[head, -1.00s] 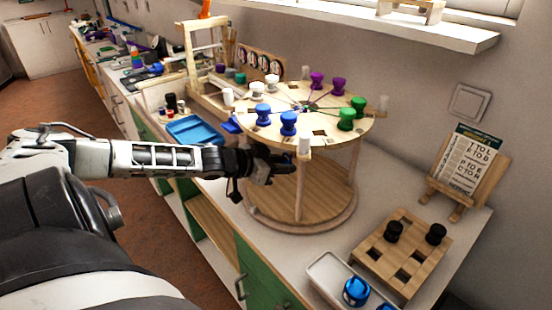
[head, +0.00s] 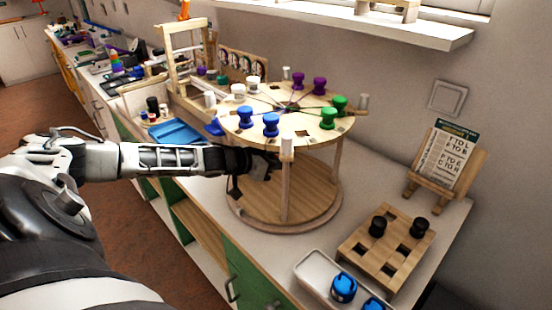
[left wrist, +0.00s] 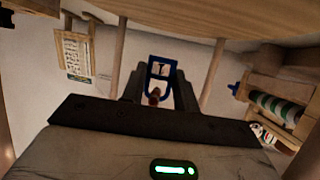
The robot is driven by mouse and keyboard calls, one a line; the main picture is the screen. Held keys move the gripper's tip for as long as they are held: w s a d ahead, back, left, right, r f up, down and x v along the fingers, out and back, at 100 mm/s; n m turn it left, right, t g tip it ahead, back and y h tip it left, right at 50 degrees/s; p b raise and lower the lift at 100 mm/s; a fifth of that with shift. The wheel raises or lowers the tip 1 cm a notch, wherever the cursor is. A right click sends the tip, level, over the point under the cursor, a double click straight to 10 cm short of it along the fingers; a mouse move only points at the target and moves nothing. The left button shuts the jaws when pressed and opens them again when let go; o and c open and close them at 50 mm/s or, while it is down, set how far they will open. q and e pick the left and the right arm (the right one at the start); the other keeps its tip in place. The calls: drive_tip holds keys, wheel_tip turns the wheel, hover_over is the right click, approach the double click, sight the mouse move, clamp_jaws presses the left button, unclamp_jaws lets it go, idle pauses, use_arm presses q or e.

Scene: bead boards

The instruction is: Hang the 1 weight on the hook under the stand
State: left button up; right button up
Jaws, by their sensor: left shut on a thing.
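The round wooden stand (head: 285,203) has a top disc on posts over a wide round base. My left gripper (head: 266,166) reaches in from the left between the top disc and the base. In the left wrist view, my left gripper (left wrist: 155,92) is shut on the blue weight (left wrist: 161,69), which has a pale plate with a dark mark. A small brownish piece shows between the fingers, and I cannot tell what it is. The weight is hidden in the head view. The hook under the disc cannot be made out. My right gripper is not in view.
Blue, white, purple and green pegs stand on the top disc. Posts (left wrist: 118,55) flank the left gripper. A wooden board (head: 362,252) with black pegs, a white tray (head: 312,268) with blue pieces, and a chart on an easel (head: 446,158) stand at right.

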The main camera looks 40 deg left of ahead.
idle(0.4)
use_arm(q)
drive_tip(key=o, duration=1.1)
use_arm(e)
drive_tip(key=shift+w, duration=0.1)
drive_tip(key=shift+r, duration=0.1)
